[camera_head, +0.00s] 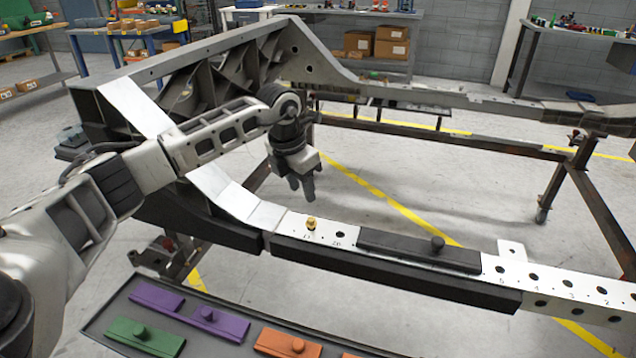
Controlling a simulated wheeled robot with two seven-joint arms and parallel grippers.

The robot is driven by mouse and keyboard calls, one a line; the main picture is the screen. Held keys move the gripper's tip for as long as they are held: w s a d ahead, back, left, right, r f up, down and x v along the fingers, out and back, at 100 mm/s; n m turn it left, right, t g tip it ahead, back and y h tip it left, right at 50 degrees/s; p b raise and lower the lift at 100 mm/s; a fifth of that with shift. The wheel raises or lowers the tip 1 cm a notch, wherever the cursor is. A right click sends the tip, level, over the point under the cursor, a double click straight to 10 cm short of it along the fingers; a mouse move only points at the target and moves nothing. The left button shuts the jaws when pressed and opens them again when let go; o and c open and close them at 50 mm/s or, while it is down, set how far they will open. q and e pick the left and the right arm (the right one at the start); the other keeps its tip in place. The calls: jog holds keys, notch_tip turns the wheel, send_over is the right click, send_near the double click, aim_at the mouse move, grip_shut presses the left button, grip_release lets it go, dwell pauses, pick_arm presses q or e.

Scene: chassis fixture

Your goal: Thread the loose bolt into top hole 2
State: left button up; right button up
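A small gold bolt (311,224) stands upright on the pale top plate (268,217) of the near chassis rail. Just right of it is a dark open hole (339,234) with a small label under it that is hard to read. Further right, the pale rail face has several numbered holes (501,269). My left gripper (302,190) hangs fingers-down above and behind the bolt, apart from it. No object shows between its fingers, and their gap is too small to judge. My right gripper is not in view.
A black block with a knob (420,250) lies on the rail right of the open hole. A dark tray (98,327) in front holds purple (222,325), green (145,337) and orange knobbed blocks (288,343). The tall chassis end (200,75) rises behind my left arm.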

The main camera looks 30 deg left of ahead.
aim_at(311, 219)
pick_arm(q)
jog(key=b+x, duration=0.4)
jog(key=x, duration=0.1)
jog(key=shift+d+f, duration=0.1)
jog(key=shift+f, duration=0.1)
jog(key=shift+w+f+b, duration=0.1)
jog(key=shift+f+b, duration=0.2)
jog(key=shift+b, duration=0.1)
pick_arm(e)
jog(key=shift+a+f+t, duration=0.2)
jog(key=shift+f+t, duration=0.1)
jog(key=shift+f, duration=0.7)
pick_arm(q)
jog(key=shift+r, duration=0.1)
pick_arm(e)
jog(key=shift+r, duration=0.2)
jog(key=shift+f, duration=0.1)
pick_arm(q)
jog(key=shift+b+x, duration=1.4)
jog(key=shift+x, duration=1)
jog(key=shift+d, duration=0.1)
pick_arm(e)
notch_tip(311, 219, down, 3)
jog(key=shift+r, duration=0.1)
